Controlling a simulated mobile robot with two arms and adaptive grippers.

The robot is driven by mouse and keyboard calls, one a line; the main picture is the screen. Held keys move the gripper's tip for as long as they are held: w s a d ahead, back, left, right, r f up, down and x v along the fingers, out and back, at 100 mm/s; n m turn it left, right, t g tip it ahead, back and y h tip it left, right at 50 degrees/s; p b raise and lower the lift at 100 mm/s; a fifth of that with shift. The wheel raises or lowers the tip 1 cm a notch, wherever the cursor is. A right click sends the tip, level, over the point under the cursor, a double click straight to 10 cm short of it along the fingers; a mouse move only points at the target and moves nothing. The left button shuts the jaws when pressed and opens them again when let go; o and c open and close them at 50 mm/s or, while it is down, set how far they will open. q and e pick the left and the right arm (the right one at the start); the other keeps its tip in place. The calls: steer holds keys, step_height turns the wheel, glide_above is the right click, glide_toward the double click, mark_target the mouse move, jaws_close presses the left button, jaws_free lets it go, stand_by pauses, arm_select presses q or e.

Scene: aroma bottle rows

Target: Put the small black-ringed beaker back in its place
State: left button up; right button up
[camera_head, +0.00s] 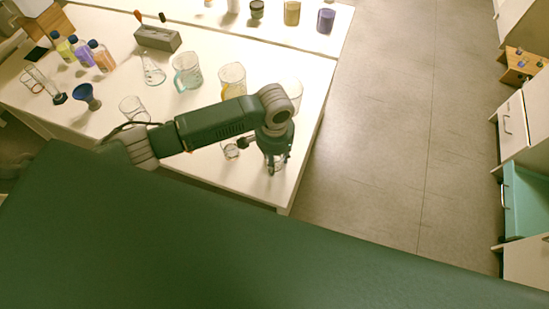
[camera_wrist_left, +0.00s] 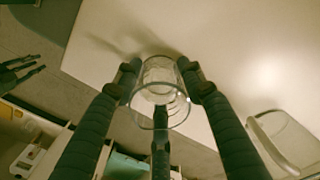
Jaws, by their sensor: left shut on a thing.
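My left gripper (camera_head: 277,160) is over the near right corner of the white table. Its fingers are shut around a small clear glass beaker (camera_head: 279,166), which also shows upright between the fingers in the left wrist view (camera_wrist_left: 160,92). A black ring on this beaker cannot be made out, as the fingers cover part of its wall. Another small glass (camera_head: 231,150) stands just left of the gripper, partly hidden by my arm. A dark gripper, seemingly my right one (camera_wrist_left: 22,74), shows at the left edge of the left wrist view, its fingers apart and empty.
The white table (camera_head: 300,185) ends close to the gripper. A clear beaker (camera_head: 132,107), a blue funnel (camera_head: 86,94), a flask (camera_head: 152,70), a blue-tinted jug (camera_head: 187,72) and a yellow-tinted jug (camera_head: 232,78) stand on it. Another glass (camera_head: 292,90) is partly behind my arm.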

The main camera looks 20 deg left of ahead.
arm_select(q)
steer(key=shift+f, duration=0.1)
arm_select(e)
steer(key=shift+w+a, duration=0.15)
steer(key=shift+a, duration=0.05)
arm_select(q)
steer(key=o, duration=1.2)
arm_select(e)
steer(key=shift+a, duration=0.2)
arm_select(q)
step_height(320, 180, up, 12)
steer(key=shift+r+b, duration=0.2)
steer(key=shift+b, duration=0.2)
arm_select(e)
steer(key=shift+d+f, duration=0.3)
steer(key=shift+f, duration=0.05)
